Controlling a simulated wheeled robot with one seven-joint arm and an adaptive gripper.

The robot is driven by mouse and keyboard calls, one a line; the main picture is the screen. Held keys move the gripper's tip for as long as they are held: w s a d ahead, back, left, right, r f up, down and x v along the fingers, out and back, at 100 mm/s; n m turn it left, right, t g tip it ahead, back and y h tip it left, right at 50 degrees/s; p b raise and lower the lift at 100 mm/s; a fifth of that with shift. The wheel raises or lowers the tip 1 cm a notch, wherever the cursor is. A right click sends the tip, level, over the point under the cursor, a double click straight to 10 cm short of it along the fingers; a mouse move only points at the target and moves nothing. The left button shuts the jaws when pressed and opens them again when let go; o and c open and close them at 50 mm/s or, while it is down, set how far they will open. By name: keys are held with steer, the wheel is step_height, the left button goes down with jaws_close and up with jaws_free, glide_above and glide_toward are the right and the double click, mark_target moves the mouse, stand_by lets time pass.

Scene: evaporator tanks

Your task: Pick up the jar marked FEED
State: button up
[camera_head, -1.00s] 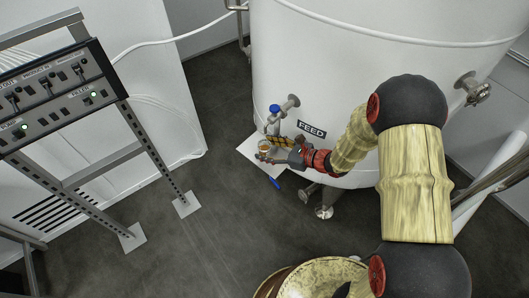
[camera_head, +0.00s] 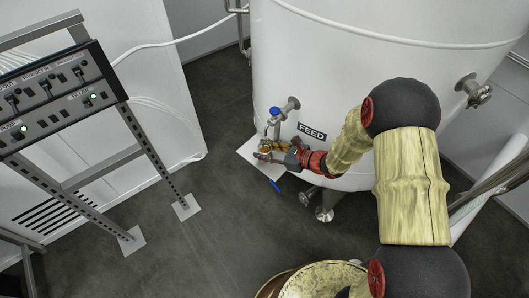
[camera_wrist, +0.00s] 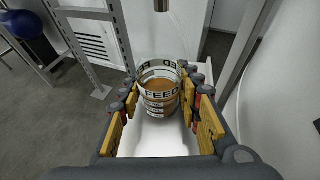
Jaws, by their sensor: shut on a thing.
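The jar marked FEED (camera_wrist: 160,88) is clear glass with amber-brown contents and a white label band with black letters. In the wrist view it stands upright between the yellow-padded fingers of my gripper (camera_wrist: 161,100). My gripper is shut on its sides. In the head view my gripper (camera_head: 270,154) is at the jar, low in front of the tank, and the fingers largely hide the jar. A white shelf (camera_head: 248,148) lies beneath; I cannot tell whether the jar touches it.
The large white tank (camera_head: 380,45) bears a FEED plate (camera_head: 312,132). A blue-handled valve (camera_head: 275,112) is just above the jar. A blue pen-like object (camera_head: 274,185) lies by the shelf edge. A control panel on a metal frame (camera_head: 60,100) stands left; open floor lies between.

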steer(key=c, duration=0.5)
steer(key=shift+r, duration=0.1)
